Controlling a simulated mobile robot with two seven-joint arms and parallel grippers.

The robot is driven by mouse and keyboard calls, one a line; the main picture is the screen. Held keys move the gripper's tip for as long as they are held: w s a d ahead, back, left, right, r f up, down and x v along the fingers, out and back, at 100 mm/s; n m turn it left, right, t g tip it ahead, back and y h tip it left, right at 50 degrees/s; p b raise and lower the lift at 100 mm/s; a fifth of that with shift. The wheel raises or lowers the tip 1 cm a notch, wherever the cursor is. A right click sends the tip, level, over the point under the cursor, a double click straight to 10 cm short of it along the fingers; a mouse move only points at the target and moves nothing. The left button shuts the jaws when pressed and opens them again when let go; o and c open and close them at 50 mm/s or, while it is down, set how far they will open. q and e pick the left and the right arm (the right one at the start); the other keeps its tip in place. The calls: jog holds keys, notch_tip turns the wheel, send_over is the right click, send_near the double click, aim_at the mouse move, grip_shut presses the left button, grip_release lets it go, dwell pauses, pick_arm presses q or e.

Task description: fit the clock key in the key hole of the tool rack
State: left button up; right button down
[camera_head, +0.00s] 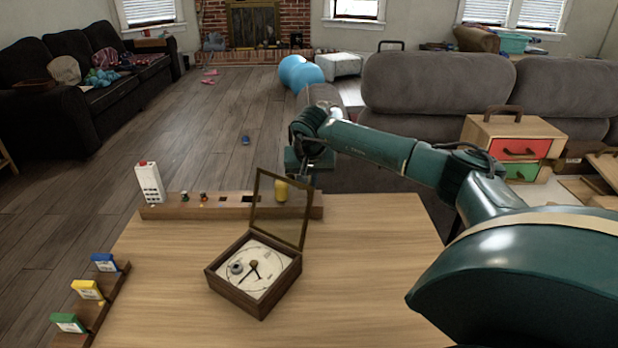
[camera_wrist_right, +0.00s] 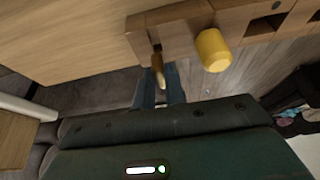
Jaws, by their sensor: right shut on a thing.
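The wooden tool rack (camera_head: 230,211) lies along the table's back edge; it also shows in the right wrist view (camera_wrist_right: 181,36). My right gripper (camera_head: 308,181) is at the rack's right end, partly behind the raised clock lid. In the wrist view the right gripper (camera_wrist_right: 158,86) is shut on a small brass-brown piece, which looks like the clock key (camera_wrist_right: 157,65). The key's far end is close to the rack's end block; I cannot tell whether it is in the key hole. A clock box (camera_head: 240,292) with its glass lid open stands mid-table. My left gripper is not in view.
A yellow handle (camera_head: 281,191) stands in the rack beside the right gripper. A second rack with blue, yellow and green tags (camera_head: 86,289) lies at the left edge. The table's right part is clear.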

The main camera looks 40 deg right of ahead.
jog(key=shift+f+b, duration=0.3)
jog(key=shift+f, duration=0.3)
dwell(0.8)
jog(key=shift+f+b, duration=0.4)
jog(key=shift+f, duration=0.5)
jog(key=c, duration=1.4)
grip_release()
